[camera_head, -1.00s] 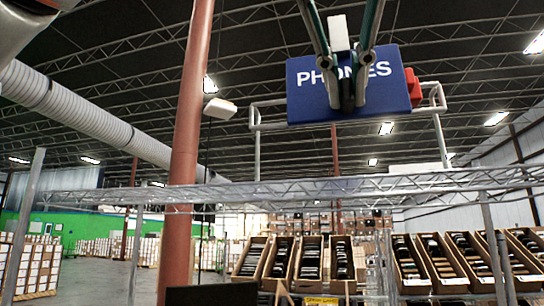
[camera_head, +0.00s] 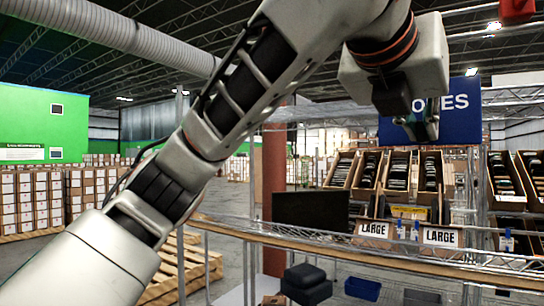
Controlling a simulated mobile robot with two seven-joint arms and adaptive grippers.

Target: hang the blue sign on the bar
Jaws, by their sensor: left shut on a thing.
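The blue sign (camera_head: 462,108) with white lettering is at the right in the head view, upright, its left part hidden behind my left gripper. My left gripper (camera_head: 428,130) points down in front of it and is shut on the sign; the exact contact is partly hidden. My left arm crosses the picture from the lower left to the upper right. I cannot clearly make out the bar for hanging. My right gripper is not in view.
A wire shelf (camera_head: 300,236) with a wooden edge runs across the lower right. Tilted cartons (camera_head: 397,172) stand behind it, with "LARGE" labels below. A dark panel (camera_head: 310,211) stands left of them. A red object (camera_head: 517,10) is at the top right corner.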

